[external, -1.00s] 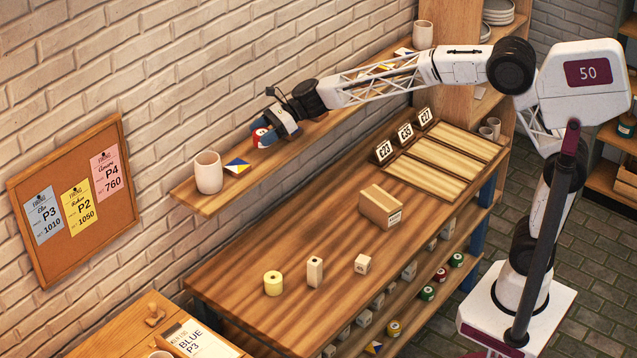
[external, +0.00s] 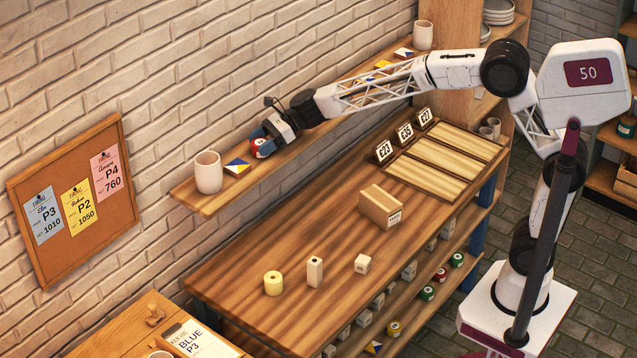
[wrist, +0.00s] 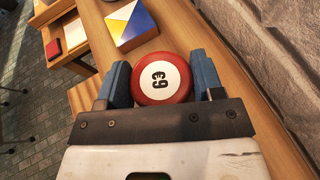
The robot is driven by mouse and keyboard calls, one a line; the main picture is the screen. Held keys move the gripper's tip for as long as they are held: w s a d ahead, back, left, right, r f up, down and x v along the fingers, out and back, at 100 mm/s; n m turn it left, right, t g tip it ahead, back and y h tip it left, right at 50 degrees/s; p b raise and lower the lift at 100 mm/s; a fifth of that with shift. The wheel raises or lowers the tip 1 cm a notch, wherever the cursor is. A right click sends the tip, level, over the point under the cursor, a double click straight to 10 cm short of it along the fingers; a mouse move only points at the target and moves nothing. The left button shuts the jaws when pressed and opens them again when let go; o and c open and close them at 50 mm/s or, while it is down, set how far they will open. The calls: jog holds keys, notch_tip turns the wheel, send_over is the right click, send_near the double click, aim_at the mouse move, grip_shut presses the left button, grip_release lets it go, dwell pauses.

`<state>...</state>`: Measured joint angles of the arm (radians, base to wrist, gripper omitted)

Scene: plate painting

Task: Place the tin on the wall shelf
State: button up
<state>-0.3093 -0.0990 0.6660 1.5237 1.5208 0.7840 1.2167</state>
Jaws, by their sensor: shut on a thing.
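The tin (external: 260,148) is red with a white top; in the wrist view the tin (wrist: 161,76) shows a dark mark like "63". My gripper (external: 262,146) is shut on it, with a blue finger on each side in the wrist view (wrist: 162,84). The tin is at the wall shelf (external: 205,205), near its left end. I cannot tell whether its bottom touches the shelf board.
A blue, yellow and white tile (external: 237,166) lies on the shelf just left of the tin, with a white cup (external: 208,172) beyond it. A brick wall (external: 230,70) runs behind. Below, the workbench (external: 330,225) holds a cardboard box (external: 380,206) and small items.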

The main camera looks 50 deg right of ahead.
jog(key=shift+f, duration=0.1)
jog(key=o, duration=1)
jog(key=shift+d, duration=0.1)
jog(key=shift+s+d+r, duration=0.25)
jog(key=shift+d+r, duration=0.2)
jog(key=shift+d, duration=0.05)
jog(key=v, duration=1)
jog(key=shift+d+r, duration=0.1)
jog(key=shift+d, duration=0.15)
